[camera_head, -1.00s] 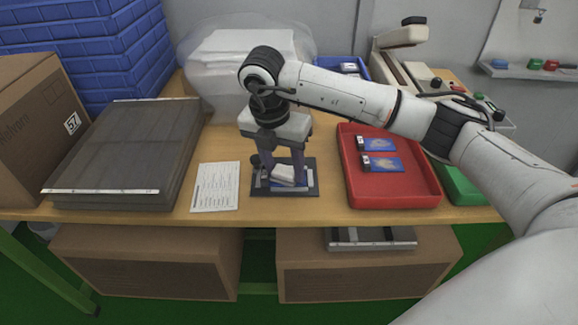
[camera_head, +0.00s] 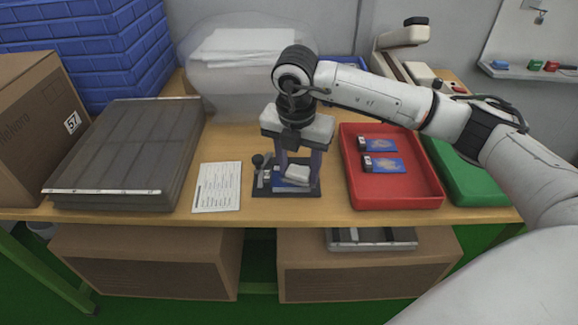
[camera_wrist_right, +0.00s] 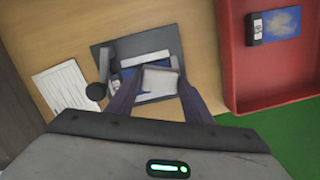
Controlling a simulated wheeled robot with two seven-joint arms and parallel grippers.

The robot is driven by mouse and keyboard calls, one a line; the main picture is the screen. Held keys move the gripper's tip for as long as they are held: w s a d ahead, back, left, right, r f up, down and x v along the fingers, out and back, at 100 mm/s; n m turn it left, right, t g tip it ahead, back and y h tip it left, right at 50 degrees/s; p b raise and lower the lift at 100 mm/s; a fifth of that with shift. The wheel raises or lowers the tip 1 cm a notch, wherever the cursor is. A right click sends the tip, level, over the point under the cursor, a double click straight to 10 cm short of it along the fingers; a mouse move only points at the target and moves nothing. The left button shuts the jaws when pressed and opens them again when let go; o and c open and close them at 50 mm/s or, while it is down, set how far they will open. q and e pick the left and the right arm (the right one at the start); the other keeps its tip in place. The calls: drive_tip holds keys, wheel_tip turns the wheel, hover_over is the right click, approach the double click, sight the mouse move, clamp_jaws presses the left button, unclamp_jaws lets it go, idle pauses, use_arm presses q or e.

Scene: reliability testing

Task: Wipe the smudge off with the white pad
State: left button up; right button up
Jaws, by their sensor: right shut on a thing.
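My right gripper (camera_head: 298,180) points down over a dark plate (camera_head: 262,191) at the middle of the table and is shut on the white pad (camera_head: 296,182). The pad also shows between my fingers in the right wrist view (camera_wrist_right: 160,80). It lies over a blue and white card (camera_head: 279,178) on the plate; whether it touches the card I cannot tell. A black-knobbed clamp (camera_head: 258,162) stands at the plate's left side. I cannot make out the smudge. My left gripper is not in view.
A red tray (camera_head: 398,201) with two blue cards stands right of the plate. A printed sheet (camera_head: 217,186) and a dark grey case (camera_head: 125,150) lie to the left. A green tray (camera_head: 480,190) is at the far right. A bagged white stack (camera_head: 240,48) stands behind.

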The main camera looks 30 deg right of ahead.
sight(306, 171)
drive_tip(key=shift+s+d, duration=0.4)
drive_tip(key=shift+d, duration=0.2)
drive_tip(key=shift+r+p, duration=2.05)
drive_tip(key=shift+r, duration=0.95)
drive_tip(key=shift+r, duration=0.1)
wheel_tip(306, 171, up, 3)
drive_tip(key=shift+f+p, duration=0.1)
drive_tip(key=shift+p, duration=0.85)
